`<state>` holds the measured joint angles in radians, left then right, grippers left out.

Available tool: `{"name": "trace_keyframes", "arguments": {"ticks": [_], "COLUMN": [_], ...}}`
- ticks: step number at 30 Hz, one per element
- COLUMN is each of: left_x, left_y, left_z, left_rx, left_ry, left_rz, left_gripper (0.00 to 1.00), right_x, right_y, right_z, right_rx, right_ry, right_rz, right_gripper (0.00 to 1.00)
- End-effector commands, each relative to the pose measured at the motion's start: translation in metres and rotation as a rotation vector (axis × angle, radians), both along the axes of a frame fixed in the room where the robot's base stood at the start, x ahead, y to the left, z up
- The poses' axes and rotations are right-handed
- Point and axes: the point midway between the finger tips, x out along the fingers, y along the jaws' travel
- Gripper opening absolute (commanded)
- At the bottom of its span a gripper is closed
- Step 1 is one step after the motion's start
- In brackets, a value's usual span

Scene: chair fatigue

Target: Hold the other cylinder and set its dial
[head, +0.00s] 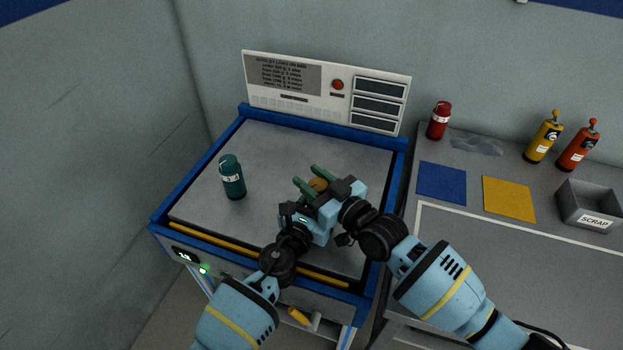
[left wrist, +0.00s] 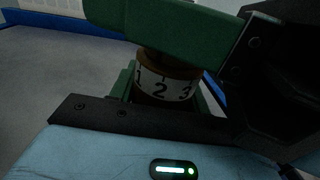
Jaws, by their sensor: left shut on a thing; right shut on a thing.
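A brown-topped cylinder (head: 318,184) is mostly hidden by my grippers above the middle of the blue-edged table (head: 285,135). In the left wrist view its white dial band (left wrist: 163,86) shows the numbers 1, 2 and 3, with 2 near the middle. Green finger pads are close around it. My right gripper (head: 314,181) is shut on the brown-topped cylinder. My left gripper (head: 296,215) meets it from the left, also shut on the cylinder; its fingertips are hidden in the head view. I cannot tell which gripper holds the dial. A teal cylinder (head: 233,180) stands upright at the left.
The right-hand bench holds a red cylinder (head: 438,122), a yellow bottle (head: 543,139), an orange-red bottle (head: 579,147), blue (head: 442,183) and yellow (head: 509,199) mats, and a scrap bin (head: 589,207).

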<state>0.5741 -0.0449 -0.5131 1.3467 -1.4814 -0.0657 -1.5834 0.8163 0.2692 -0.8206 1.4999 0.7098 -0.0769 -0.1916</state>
Motion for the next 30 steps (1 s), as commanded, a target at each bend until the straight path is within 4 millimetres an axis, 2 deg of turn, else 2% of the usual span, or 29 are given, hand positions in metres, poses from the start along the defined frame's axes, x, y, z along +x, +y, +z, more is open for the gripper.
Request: {"name": "trace_keyframes", "arguments": {"ticks": [1, 14, 15, 19, 30], "left_x": [-0.0030, -0.0031, -0.0031, -0.0026, -0.0010], "left_y": [-0.0056, -0.0048, -0.0048, -0.0035, -0.0004], "left_z": [-0.0016, -0.0019, -0.0019, -0.0019, -0.0019], "left_rx": [0.003, 0.005, 0.005, 0.003, 0.003], "left_ry": [0.002, 0.001, 0.001, 0.002, 0.002], "left_rz": [-0.013, -0.012, -0.012, -0.009, -0.002], "left_gripper": [0.14, 0.14, 0.14, 0.14, 0.14], "right_x": [-0.0026, -0.0003, -0.0002, 0.0001, -0.0021], "right_y": [0.0049, 0.0011, 0.0009, 0.0001, -0.0043], "right_z": [0.0041, 0.0024, 0.0024, 0.0014, -0.0010], "right_rx": [0.013, 0.007, 0.006, 0.004, 0.001], "right_ry": [-0.002, 0.001, 0.002, 0.003, 0.005], "right_rz": [-0.002, -0.020, -0.020, -0.021, -0.024], "right_gripper": [0.14, 0.14, 0.41, 0.58, 0.59]}}
